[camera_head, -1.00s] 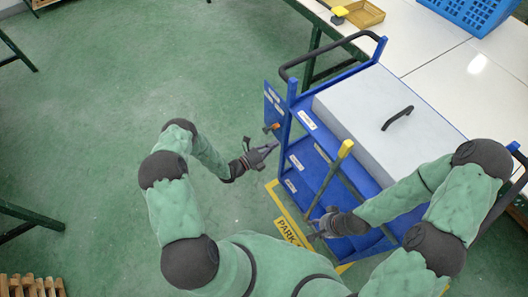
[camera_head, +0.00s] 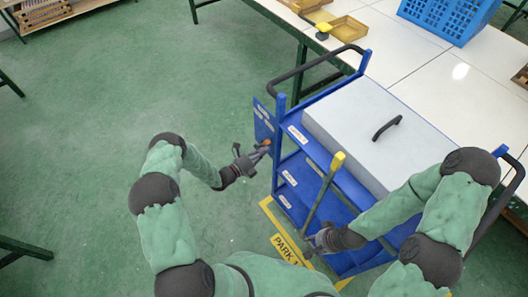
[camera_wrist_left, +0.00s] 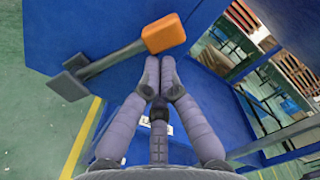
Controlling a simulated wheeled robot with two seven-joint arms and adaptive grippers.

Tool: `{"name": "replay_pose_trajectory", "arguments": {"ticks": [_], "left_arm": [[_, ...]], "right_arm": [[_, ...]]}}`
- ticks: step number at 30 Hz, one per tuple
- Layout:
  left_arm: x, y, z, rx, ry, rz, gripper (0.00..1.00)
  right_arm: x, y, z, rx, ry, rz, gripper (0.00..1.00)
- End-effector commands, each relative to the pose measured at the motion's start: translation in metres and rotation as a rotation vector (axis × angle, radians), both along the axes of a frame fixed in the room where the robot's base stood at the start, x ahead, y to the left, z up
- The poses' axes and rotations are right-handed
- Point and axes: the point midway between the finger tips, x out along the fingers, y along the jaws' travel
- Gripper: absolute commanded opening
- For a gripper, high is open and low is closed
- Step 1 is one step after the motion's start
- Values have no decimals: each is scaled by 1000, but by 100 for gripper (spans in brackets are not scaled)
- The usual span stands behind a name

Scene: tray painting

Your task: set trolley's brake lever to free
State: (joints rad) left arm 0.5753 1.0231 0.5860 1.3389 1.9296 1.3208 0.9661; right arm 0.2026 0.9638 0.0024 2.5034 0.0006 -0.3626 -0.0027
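The brake lever (camera_wrist_left: 110,58) is a grey bar with an orange grip (camera_wrist_left: 163,33) on the trolley's blue side plate (camera_head: 264,122). In the left wrist view it slants from lower left up to the grip. My left gripper (camera_wrist_left: 160,66) has its fingertips together just below the grip, with nothing visible between them. In the head view the left gripper (camera_head: 261,154) is beside the plate. The blue trolley (camera_head: 296,133) stands at right. My right gripper (camera_head: 314,243) is at the foot of a yellow-topped bar (camera_head: 322,193); whether it holds it is unclear.
A grey box (camera_head: 350,115) with a black handle sits on the trolley. White tables (camera_head: 420,65) with a blue crate (camera_head: 450,18) and yellow trays (camera_head: 348,28) stand behind it. Yellow floor marking (camera_head: 287,248) reads "PARK".

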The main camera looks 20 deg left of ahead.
Motion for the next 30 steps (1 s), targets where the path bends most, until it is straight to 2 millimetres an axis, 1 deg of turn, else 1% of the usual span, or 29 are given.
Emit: {"name": "replay_pose_trajectory", "arguments": {"ticks": [11,17,23,30], "left_arm": [[4,5,6,-52,40,1,0],[8,10,11,-112,85,1,0],[16,21,20,-231,178,1,0],[29,38,27,-411,319,2,0]], "right_arm": [[0,0,1,0,0,0,40],[0,0,3,0,0,0,40],[0,0,4,0,0,0,40],[0,0,2,0,0,0,40]]}}
